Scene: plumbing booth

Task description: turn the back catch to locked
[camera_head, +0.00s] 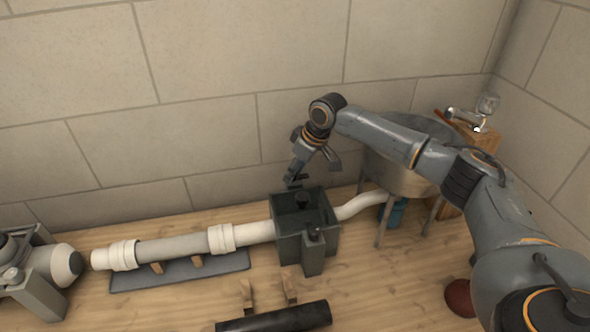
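A dark green open-topped box (289,246) stands on the wooden surface in line with the white pipes. A small dark upright part (314,234) shows on its near side, above a block. I cannot make out the back catch or its position; the far rim is small and dark, close under my gripper. My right gripper (313,172) is above the box's far edge, near the wall, its fingers spread and nothing seen between them. I cannot tell whether a finger touches the box. My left gripper is not in view.
A white pipe (180,247) rests on wooden blocks over a dark mat (200,274), left of the box. A grey machine (40,272) stands far left. A metal basin (385,176) stands behind my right arm. A black cylinder (285,319) lies in front. The tiled wall is close behind.

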